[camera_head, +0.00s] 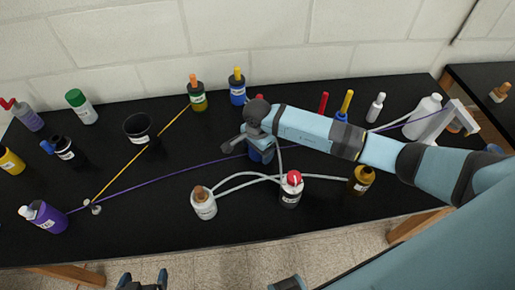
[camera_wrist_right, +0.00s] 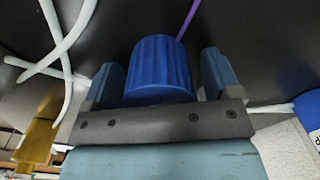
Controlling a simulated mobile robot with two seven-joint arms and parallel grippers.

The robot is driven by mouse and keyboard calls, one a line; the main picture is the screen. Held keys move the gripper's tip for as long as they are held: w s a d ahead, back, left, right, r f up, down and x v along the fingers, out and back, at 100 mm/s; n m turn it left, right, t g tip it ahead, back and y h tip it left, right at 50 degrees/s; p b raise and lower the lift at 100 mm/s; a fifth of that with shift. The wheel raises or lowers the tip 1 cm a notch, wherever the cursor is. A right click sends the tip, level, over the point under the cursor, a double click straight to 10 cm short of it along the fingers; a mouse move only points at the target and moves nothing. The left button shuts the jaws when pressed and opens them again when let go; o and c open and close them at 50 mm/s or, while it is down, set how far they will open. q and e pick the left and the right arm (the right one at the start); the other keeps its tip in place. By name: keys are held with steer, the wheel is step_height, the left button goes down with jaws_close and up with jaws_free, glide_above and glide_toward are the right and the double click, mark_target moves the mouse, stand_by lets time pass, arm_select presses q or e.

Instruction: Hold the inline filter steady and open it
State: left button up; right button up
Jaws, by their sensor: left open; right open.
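The inline filter shows as a blue ribbed cylinder (camera_wrist_right: 160,68) in the right wrist view, with a purple line running from its far end. In the head view only a small blue part of it (camera_head: 263,154) shows under my right wrist. My right gripper (camera_head: 248,145) is open, with one finger on each side of the blue cylinder in the wrist view; gaps show between fingers and cylinder. Whether the cylinder is a cap or the whole body cannot be told. My left gripper (camera_head: 142,283) is at the bottom edge of the head view, open and empty, away from the filter.
A black bench (camera_head: 150,215) holds several bottles. White tubes (camera_head: 240,178) and a yellow cord (camera_head: 140,152) cross the bench.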

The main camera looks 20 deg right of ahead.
steer(key=shift+r, duration=0.1)
steer(key=shift+r, duration=0.2)
step_height(320, 180, up, 11)
steer(key=shift+f+b, duration=0.2)
steer(key=shift+b, duration=0.55)
steer(key=shift+r, duration=0.55)
